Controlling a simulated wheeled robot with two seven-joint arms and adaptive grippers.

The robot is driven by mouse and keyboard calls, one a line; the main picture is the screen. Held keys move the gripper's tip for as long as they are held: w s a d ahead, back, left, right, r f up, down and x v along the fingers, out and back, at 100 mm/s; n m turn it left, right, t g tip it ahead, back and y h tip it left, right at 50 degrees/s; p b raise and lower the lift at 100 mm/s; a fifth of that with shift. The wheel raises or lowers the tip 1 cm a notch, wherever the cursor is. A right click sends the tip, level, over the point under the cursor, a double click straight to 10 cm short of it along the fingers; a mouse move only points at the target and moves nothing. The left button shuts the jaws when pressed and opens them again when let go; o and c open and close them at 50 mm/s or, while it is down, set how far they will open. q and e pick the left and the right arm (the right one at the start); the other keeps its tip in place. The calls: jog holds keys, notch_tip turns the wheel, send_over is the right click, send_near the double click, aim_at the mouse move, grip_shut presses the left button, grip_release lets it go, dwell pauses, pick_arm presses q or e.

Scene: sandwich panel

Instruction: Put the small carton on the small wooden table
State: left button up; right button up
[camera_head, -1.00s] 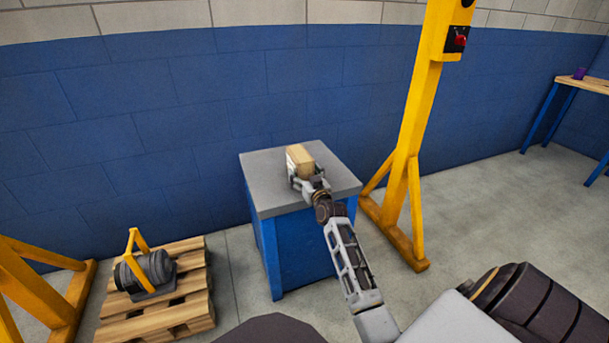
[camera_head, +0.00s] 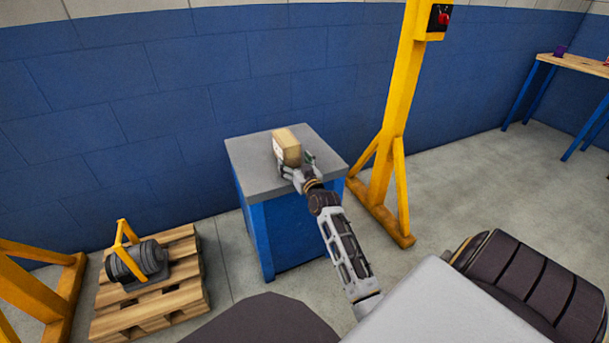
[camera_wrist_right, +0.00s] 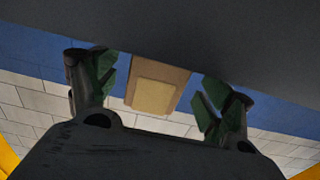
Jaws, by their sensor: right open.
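The small carton (camera_head: 287,148), a tan box with a pale label on its left side, stands on the grey top of a blue cabinet (camera_head: 245,158). My right gripper (camera_head: 299,168) is open at the near side of the carton, low over the cabinet top. In the right wrist view the carton (camera_wrist_right: 155,88) shows between the two spread green-padded fingers (camera_wrist_right: 158,95), with gaps on both sides. A table with a wooden top (camera_head: 580,64) and blue legs stands at the far right. My left gripper is out of view.
A yellow post (camera_head: 398,110) with a red switch stands just right of the cabinet. A wooden pallet (camera_head: 150,315) with a dark motor-like part (camera_head: 138,262) lies at the lower left, by a yellow frame (camera_head: 45,290). Open floor lies right of the post.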

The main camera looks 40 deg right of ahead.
jog(key=shift+p+v, duration=0.55)
jog(key=shift+v, duration=1.2)
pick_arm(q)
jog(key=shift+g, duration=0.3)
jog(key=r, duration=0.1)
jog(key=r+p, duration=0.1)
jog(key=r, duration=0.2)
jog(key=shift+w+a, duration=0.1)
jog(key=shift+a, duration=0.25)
pick_arm(e)
jog(key=v, duration=0.5)
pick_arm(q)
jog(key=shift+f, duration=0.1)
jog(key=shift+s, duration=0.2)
pick_arm(e)
jog(key=s+a+f+n+g+y, duration=0.1)
jog(key=s+a+f+g+y, duration=0.1)
jog(key=s+a+f+g, duration=0.2)
jog(key=s+a+f+n+g+y, duration=0.2)
jog(key=s+a+f, duration=0.8)
jog(key=a, duration=0.6)
jog(key=s+a+f+n+g+y, duration=0.1)
jog(key=s+a+f+g+y, duration=0.3)
jog(key=s+a+f, duration=0.3)
jog(key=s+a+g, duration=0.1)
jog(key=s+a, duration=0.2)
jog(key=shift+s+n+g, duration=0.3)
jog(key=shift+s+n, duration=0.05)
jog(key=shift+n, duration=0.05)
